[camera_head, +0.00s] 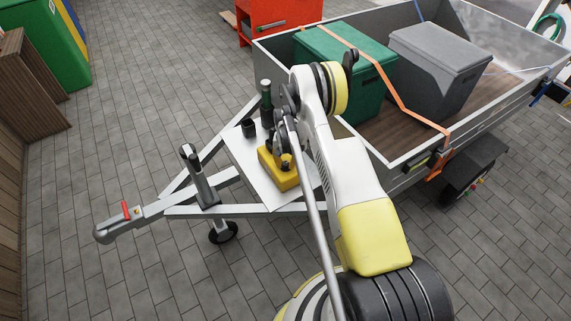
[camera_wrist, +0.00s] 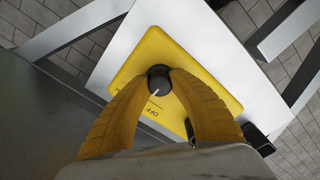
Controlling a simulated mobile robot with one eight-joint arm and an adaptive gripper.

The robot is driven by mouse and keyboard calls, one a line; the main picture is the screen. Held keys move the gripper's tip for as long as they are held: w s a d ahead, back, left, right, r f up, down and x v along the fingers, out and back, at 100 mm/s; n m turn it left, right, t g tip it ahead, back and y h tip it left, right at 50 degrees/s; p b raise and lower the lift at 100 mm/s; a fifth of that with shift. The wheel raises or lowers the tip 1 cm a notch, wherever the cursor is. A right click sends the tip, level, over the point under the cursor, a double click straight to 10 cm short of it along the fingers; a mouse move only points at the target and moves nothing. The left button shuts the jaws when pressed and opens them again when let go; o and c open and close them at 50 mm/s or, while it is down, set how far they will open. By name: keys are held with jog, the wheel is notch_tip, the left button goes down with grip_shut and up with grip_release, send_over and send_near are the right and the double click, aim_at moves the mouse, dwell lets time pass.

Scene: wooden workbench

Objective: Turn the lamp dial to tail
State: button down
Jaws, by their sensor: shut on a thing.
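The lamp control box is a yellow box (camera_head: 272,171) on a white plate on the trailer's drawbar; it also shows in the wrist view (camera_wrist: 205,70). The lamp dial (camera_wrist: 158,83) is a round black knob on its top, with a white pointer mark toward the lower left in the wrist view. Printed letters reading "OFF" show upside down below the dial; other labels are hidden by my fingers. My gripper (camera_wrist: 160,74) has its two yellow ribbed fingers closed on the dial from both sides. In the head view my arm partly covers the box.
The white plate (camera_head: 256,158) also carries a black cup-like part (camera_head: 248,128) and a dark upright cylinder (camera_head: 266,103). A jack post (camera_head: 200,178) stands on the drawbar. The trailer bed behind holds a green box (camera_head: 340,70) and a grey box (camera_head: 438,65).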

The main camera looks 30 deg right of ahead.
aim_at(285, 163)
dwell(0.4)
jog(key=c, duration=1.1)
grip_release()
notch_tip(285, 163, up, 12)
